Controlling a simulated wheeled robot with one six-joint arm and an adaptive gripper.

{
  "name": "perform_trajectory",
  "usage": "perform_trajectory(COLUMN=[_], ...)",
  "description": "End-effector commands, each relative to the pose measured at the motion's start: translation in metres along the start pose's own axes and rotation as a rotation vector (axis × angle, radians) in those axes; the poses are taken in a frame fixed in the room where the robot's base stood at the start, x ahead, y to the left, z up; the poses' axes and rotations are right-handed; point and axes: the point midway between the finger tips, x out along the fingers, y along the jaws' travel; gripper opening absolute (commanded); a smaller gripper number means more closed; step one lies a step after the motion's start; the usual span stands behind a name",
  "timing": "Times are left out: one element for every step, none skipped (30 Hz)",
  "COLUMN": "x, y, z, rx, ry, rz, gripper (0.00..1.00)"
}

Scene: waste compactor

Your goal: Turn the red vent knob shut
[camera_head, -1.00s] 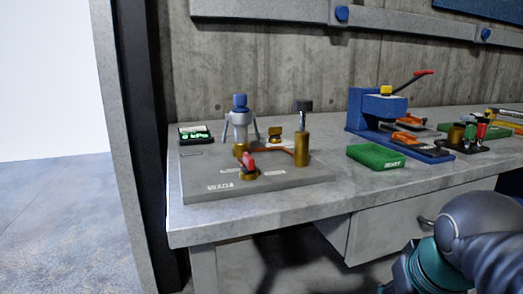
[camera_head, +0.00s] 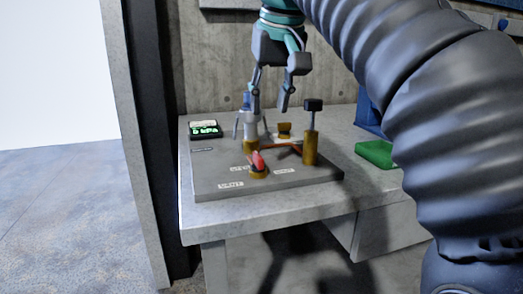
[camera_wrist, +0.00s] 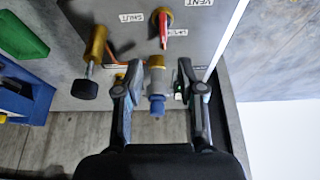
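The red vent knob (camera_head: 258,161) sits on a brass base near the front of the grey panel (camera_head: 215,185). In the wrist view the red knob (camera_wrist: 164,30) is at the top centre, its pointer lying along the picture's vertical, between labels reading "SHUT" and "VENT". My gripper (camera_head: 270,108) hangs above the back of the panel, fingers pointing down. In the wrist view my gripper (camera_wrist: 158,68) has its fingers spread wide, with nothing held. It is apart from the knob. The blue-capped silver fitting (camera_wrist: 157,80) shows between the fingers.
A brass post with a black-topped handle (camera_head: 311,130) stands right of the knob. A digital gauge (camera_head: 205,130) is at the panel's back left. A green tray (camera_head: 376,154) lies to the right. The panel's front left is clear.

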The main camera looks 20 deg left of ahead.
Motion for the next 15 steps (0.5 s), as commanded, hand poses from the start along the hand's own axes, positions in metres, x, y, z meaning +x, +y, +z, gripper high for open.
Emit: perform_trajectory(x=[-0.001, -0.001, 0.0, 0.001, 0.003, 0.006, 0.009, 0.012, 0.017, 0.021, 0.025, 0.035, 0.041, 0.047, 0.055], y=[-0.003, -0.004, -0.005, -0.005, -0.005, -0.005, -0.005, -0.005, -0.005, -0.005, -0.005, -0.005, -0.005, -0.005, -0.005], z=[-0.002, -0.003, -0.003, -0.003, -0.003, -0.003, -0.003, -0.003, -0.003, -0.003, -0.002, -0.002, -0.002, -0.001, -0.001], rx=[-0.005, -0.006, -0.008, -0.008, -0.008, -0.008, -0.008, -0.008, -0.008, -0.008, -0.008, -0.008, -0.008, -0.008, -0.008], ry=[0.0, -0.001, -0.002, -0.002, -0.002, -0.002, -0.003, -0.003, -0.004, -0.004, -0.004, -0.005, -0.003, -0.004, -0.004], rz=[-0.002, -0.003, -0.003, -0.003, -0.004, -0.004, -0.003, -0.003, -0.003, -0.003, -0.003, -0.003, -0.003, -0.003, -0.003], gripper=[0.39, 0.39, 0.39, 0.39, 0.39, 0.39, 0.39, 0.39, 0.39, 0.39, 0.39, 0.39, 0.39, 0.39, 0.39])
